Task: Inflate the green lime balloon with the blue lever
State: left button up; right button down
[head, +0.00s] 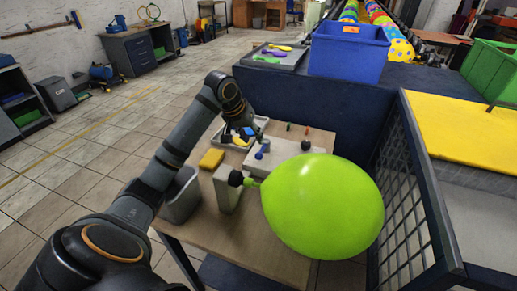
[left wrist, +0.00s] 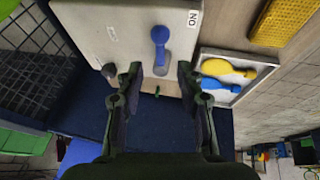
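The lime green balloon (head: 322,206) is large and round. Its neck is on the black nozzle (head: 236,178) at the front of the light grey machine on the wooden table. The blue lever (head: 262,151) stands on top of the machine. It also shows in the left wrist view as a blue lever (left wrist: 160,45) with a round knob. My left gripper (head: 243,122) is behind the machine. In the left wrist view my left gripper (left wrist: 160,72) has its fingers apart, with nothing between them; the lever lies just beyond the tips. My right gripper is not in view.
A tray (left wrist: 240,87) holds a yellow balloon (left wrist: 228,68) and a blue balloon (left wrist: 210,84) beside the machine. A mesh-sided rack (head: 406,232) stands close right of the balloon. A blue crate (head: 348,55) is behind.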

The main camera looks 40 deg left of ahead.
aim_at(260, 151)
pick_arm(q)
jog(key=x, duration=0.7)
jog(key=shift+w+f, duration=0.2)
grip_shut()
